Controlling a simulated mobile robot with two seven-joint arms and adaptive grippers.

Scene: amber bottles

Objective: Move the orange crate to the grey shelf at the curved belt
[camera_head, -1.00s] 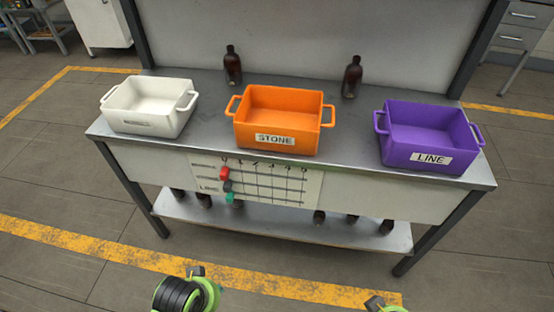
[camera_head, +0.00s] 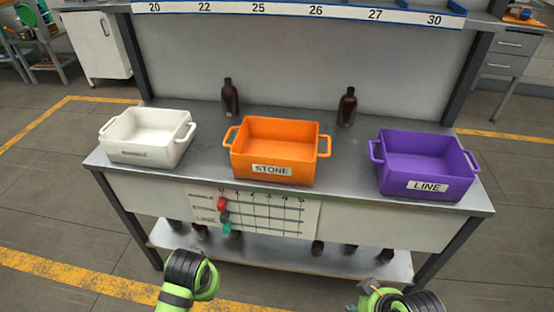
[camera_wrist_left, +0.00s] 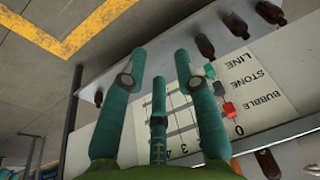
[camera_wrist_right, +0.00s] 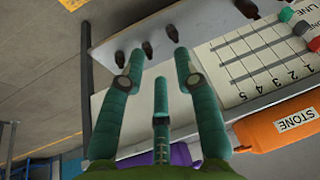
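The orange crate (camera_head: 272,172), labelled STONE, stands empty on the metal workbench between a white crate and a purple crate. It has a handle at its left and right ends. Part of it also shows at the lower right of the right wrist view (camera_wrist_right: 262,135). No grey shelf at a curved belt is recognisable. In the left wrist view my left gripper (camera_wrist_left: 165,62) has its fingers spread with nothing between them. In the right wrist view my right gripper (camera_wrist_right: 160,60) is likewise spread and empty. Both arms are low in front of the bench, apart from the crate.
The white crate (camera_head: 147,152) stands left and the purple crate (camera_head: 425,190), labelled LINE, right. Two brown bottles (camera_head: 230,97) (camera_head: 347,107) stand behind. A board with coloured sliders (camera_head: 255,214) hangs on the bench front (camera_head: 372,206). Several bottles stand on its lower shelf (camera_head: 290,250).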

